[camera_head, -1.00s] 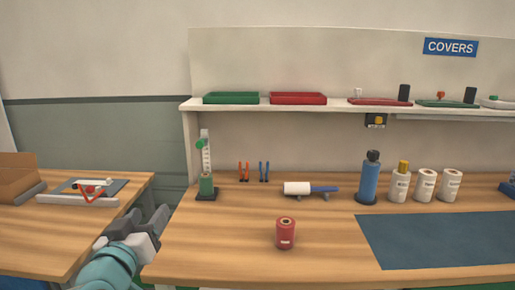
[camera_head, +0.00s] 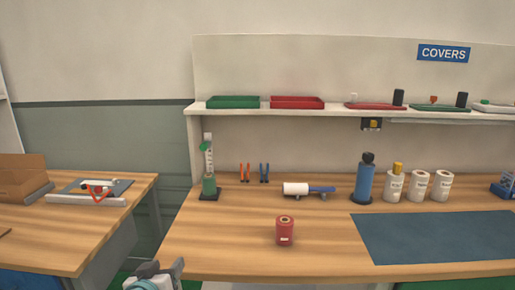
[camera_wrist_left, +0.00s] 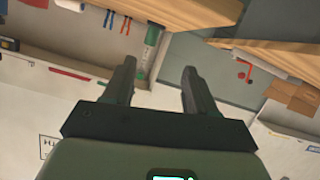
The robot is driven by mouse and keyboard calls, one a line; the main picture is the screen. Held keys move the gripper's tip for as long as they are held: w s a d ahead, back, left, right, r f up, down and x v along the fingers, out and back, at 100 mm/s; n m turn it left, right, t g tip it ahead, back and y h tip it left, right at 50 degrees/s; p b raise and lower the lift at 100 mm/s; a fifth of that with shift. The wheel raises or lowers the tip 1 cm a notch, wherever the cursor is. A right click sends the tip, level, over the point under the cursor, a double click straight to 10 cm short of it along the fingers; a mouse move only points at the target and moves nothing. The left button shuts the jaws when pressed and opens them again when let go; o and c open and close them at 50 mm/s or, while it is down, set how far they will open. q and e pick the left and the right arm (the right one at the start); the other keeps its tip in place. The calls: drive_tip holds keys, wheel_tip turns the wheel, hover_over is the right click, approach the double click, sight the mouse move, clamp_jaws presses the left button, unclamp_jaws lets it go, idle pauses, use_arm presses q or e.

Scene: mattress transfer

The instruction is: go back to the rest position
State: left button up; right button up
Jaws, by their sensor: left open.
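My left gripper (camera_head: 156,270) shows at the bottom edge of the head view, low in front of the gap between the two tables. In the left wrist view its two dark fingers (camera_wrist_left: 158,85) stand apart with nothing between them. The wrist picture is turned, with the table edges at the top. My right gripper is in neither view.
A red canister (camera_head: 285,231) stands near the front of the main wooden table (camera_head: 225,255), left of a dark blue mat (camera_head: 440,237). A blue bottle (camera_head: 365,180) and several white containers stand behind. The left table (camera_head: 60,240) holds a cardboard box (camera_head: 22,178).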

use_arm(q)
drive_tip(key=s+d+f+g+h+p, duration=0.1)
drive_tip(key=s+d+f+g, duration=0.3)
drive_tip(key=f, duration=0.7)
drive_tip(key=s+f+g+p, duration=0.25)
drive_tip(key=s+f, duration=0.25)
drive_tip(key=f, duration=0.5)
drive_tip(key=s+d+f+g, duration=0.2)
drive_tip(key=s+f, duration=0.1)
drive_tip(key=s, duration=0.4)
drive_tip(key=s+d+f+g+h, duration=0.1)
drive_tip(key=s+f+g, duration=0.2)
drive_tip(key=s, duration=0.4)
drive_tip(key=s+d+f+g+h, duration=0.1)
drive_tip(key=s+d+f+g, duration=0.1)
drive_tip(key=s+f, duration=0.2)
drive_tip(key=s, duration=0.2)
drive_tip(key=shift+s+d, duration=0.35)
drive_tip(key=shift+s, duration=0.05)
drive_tip(key=shift+f+g, duration=0.1)
drive_tip(key=shift+g, duration=0.15)
